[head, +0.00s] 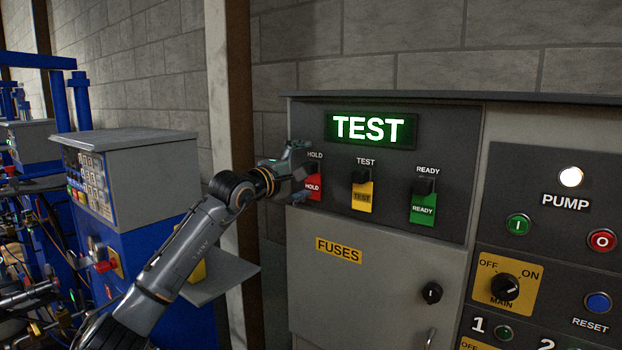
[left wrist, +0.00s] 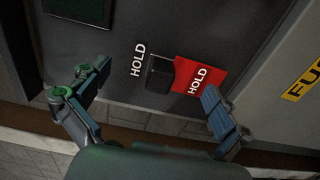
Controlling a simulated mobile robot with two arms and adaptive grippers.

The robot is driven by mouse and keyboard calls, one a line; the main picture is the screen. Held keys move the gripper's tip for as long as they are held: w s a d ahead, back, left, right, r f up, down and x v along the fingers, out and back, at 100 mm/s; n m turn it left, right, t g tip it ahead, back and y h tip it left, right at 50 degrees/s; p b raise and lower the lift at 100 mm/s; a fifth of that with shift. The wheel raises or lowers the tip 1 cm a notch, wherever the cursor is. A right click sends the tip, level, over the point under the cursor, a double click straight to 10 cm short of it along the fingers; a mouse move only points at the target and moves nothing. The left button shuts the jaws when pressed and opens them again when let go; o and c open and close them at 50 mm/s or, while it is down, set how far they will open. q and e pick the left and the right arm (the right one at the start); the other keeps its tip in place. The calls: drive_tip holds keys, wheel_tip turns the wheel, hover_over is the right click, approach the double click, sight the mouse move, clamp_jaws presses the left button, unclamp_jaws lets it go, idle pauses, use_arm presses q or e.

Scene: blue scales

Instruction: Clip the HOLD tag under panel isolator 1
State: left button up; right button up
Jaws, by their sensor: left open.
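The red HOLD tag (head: 313,187) hangs from the black clip under the HOLD label on the dark board, at the left end of a row of tags. In the left wrist view the tag (left wrist: 212,67) hangs beside its black clip (left wrist: 160,75). My left gripper (head: 301,172) is open, its fingers on either side of the clip and tag. In the left wrist view one finger is near the tag's edge; I cannot tell whether it touches. The number 1 (head: 478,325) marks the lower panel; isolator 1 itself is not clearly visible. My right gripper is not in view.
The yellow TEST tag (head: 362,196) and green READY tag (head: 423,209) hang to the right. A lit TEST display (head: 369,129) is above. The FUSES door (head: 350,290) is below. The PUMP panel (head: 560,160) stands at right, blue machines (head: 130,240) at left.

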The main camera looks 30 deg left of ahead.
use_arm(q)
drive_tip(key=shift+f, duration=0.1)
idle(0.5)
drive_tip(key=shift+f+b, duration=0.55)
drive_tip(key=shift+b, duration=0.1)
idle(0.5)
drive_tip(key=shift+c, duration=0.2)
drive_tip(key=shift+f, duration=0.1)
clamp_jaws()
drive_tip(key=shift+s, duration=0.1)
